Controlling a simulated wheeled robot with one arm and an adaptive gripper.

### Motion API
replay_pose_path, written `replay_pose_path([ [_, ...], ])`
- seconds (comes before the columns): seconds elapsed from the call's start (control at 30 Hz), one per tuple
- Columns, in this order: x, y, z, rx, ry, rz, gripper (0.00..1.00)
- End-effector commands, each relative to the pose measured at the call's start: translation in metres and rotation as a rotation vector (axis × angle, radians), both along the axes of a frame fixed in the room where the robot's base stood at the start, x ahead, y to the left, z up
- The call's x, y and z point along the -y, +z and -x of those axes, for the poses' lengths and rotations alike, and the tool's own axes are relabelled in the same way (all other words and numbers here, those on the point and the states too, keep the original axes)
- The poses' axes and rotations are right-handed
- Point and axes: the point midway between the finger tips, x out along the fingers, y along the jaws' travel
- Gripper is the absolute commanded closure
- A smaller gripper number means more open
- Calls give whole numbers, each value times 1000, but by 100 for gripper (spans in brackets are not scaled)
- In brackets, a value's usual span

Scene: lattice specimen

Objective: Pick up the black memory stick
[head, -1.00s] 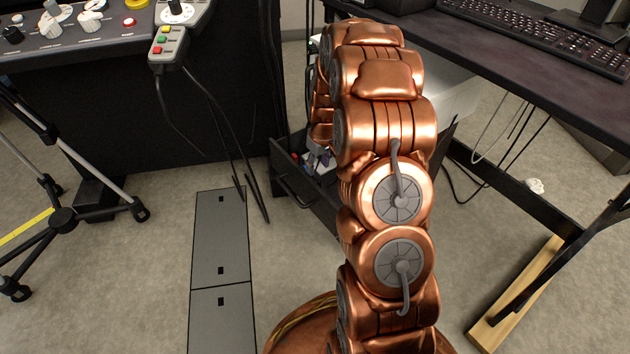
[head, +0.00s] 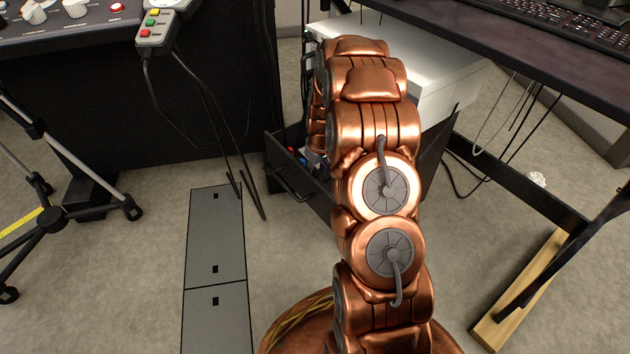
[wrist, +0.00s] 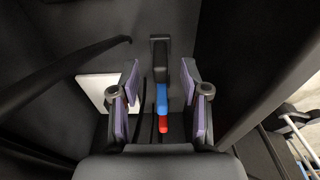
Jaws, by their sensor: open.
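A dark, narrow piece (wrist: 160,58), likely the black memory stick, lies in the black drawer. In the wrist view it is in line with a blue piece (wrist: 161,98) and a red piece (wrist: 163,126); I cannot tell whether these are joined. My gripper (wrist: 160,84) is open, its purple-padded fingers on either side of this line and touching none of it that I can see. In the head view my copper arm hides the gripper and most of the drawer's contents.
The open drawer (head: 290,180) has close dark walls around the gripper. A white flat piece (wrist: 98,90) lies to the left in the wrist view. A desk (head: 500,55) stands at right, a tripod (head: 58,215) at left.

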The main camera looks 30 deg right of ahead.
Motion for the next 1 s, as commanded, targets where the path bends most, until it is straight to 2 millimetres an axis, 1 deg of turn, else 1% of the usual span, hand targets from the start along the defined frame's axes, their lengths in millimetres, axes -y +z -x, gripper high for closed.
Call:
replay_pose_path([
  [0.03, 0, -12, -1, -2, 1, -1, 54],
  [0.13, -1, -23, -3, -2, 1, -1, 54],
  [0.2, -1, -27, -3, -2, 1, -1, 54],
  [0.4, -1, -25, -4, -1, 1, -1, 54],
  [0.47, -1, -25, -4, -1, 1, -1, 59],
  [0.83, -1, -25, -4, -1, 1, -1, 98],
  [0.87, -1, -25, -4, -1, 1, -1, 100],
  [1.0, -1, -25, -3, -2, 1, -1, 100],
])
